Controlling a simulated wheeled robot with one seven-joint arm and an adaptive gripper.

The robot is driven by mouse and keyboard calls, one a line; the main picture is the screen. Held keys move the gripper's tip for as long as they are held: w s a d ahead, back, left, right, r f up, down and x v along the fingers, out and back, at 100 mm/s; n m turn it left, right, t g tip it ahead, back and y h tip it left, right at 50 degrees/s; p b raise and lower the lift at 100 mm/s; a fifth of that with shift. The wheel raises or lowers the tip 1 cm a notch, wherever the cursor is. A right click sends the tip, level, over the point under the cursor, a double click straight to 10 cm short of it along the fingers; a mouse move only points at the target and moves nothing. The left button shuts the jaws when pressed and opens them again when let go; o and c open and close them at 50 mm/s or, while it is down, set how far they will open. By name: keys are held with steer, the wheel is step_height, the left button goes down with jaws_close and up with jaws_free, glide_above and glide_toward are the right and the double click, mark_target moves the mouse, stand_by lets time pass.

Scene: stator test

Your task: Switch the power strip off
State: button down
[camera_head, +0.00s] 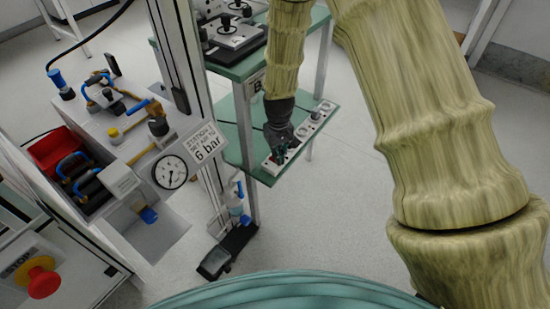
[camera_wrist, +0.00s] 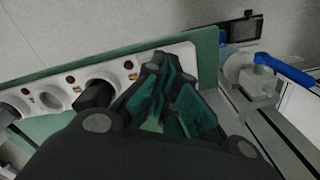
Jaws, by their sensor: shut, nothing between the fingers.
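The white power strip (camera_head: 318,118) lies along the green lower shelf (camera_head: 238,158) of the bench in the head view. In the wrist view the strip (camera_wrist: 52,90) runs across the upper left, with round sockets, small red-ringed spots and a black plug (camera_wrist: 97,95) in one socket. My gripper (camera_head: 279,156) is over the strip's near end; its dark green-padded fingers (camera_wrist: 160,64) are shut and empty. The fingertips are at or just above the strip; I cannot tell whether they touch it. The fingers cover that end, and I cannot make out the switch or its position.
The bench's upper green top (camera_head: 245,68) is above the shelf. A metal post (camera_head: 190,60) and a pressure gauge (camera_head: 170,172) stand to the left. A blue-handled valve (camera_wrist: 285,68) is right of my gripper in the wrist view. The floor (camera_head: 345,190) right of the shelf is clear.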

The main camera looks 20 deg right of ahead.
steer(key=shift+r+p, duration=3.45)
steer(key=shift+r, duration=0.1)
steer(key=shift+s+f, duration=0.1)
steer(key=shift+f, duration=0.05)
steer(key=s+d+f+m, duration=0.1)
steer(key=s+f, duration=0.5)
steer(key=s, duration=0.6)
steer(key=s+d+f, duration=0.1)
steer(key=s+f, duration=0.5)
steer(key=s, duration=0.6)
steer(key=s+d+f+m, duration=0.1)
steer(key=s+f, duration=0.5)
steer(key=s, duration=0.6)
step_height(320, 180, up, 20)
steer(key=p, duration=1.9)
steer(key=shift+d, duration=0.15)
